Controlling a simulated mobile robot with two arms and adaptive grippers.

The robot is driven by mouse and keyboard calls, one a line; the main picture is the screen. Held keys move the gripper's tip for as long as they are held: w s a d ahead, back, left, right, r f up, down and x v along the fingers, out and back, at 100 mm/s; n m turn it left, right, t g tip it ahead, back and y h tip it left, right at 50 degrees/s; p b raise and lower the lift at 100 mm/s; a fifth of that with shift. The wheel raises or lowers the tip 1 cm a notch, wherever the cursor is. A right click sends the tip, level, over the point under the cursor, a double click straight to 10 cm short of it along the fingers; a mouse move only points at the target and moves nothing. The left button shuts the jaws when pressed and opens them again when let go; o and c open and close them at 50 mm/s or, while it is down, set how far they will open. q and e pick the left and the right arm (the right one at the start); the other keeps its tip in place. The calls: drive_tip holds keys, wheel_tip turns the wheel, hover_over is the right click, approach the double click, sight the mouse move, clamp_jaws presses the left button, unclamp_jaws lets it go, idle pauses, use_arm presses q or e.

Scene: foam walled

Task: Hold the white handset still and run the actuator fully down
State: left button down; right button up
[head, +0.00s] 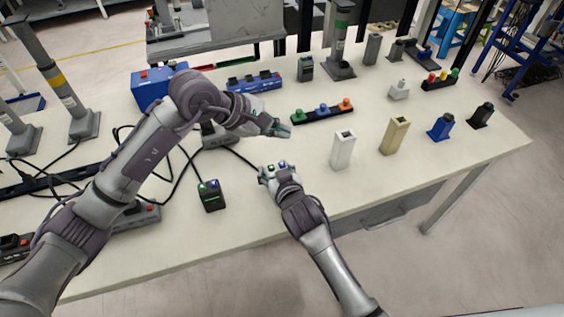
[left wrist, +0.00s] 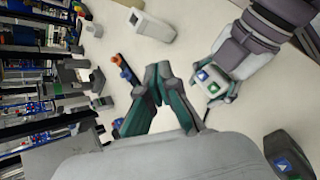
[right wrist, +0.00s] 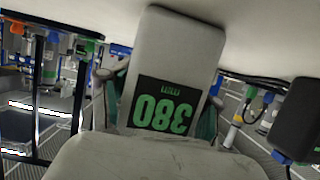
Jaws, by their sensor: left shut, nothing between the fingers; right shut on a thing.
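The white handset (head: 279,170) has a blue and a green button on top. My right gripper (head: 276,174) is shut around it, just above the table's front part. In the right wrist view the handset's pale body (right wrist: 180,50) sits between the fingers; its black display shows an upside-down green 380 with mm. My left gripper (head: 284,130) is shut and empty, behind and apart from the handset. The left wrist view shows its fingers (left wrist: 164,78) beside the handset (left wrist: 212,75), whose buttons face up, uncovered. Grey columns (head: 55,75) stand at the left; I cannot tell which is the actuator.
A black handset (head: 211,196) lies left of the white one. Cables run across the left of the table. A white block (head: 343,150), a beige block (head: 395,135) and a button strip (head: 322,111) stand to the right. The front right table is clear.

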sight(280, 165)
use_arm(q)
drive_tip(key=shift+f, duration=3.9)
drive_tip(key=shift+f, duration=0.4)
drive_tip(key=shift+f, duration=0.55)
drive_tip(key=shift+r, duration=0.15)
idle(1.8)
drive_tip(key=shift+r, duration=0.8)
drive_tip(key=shift+r, duration=2.5)
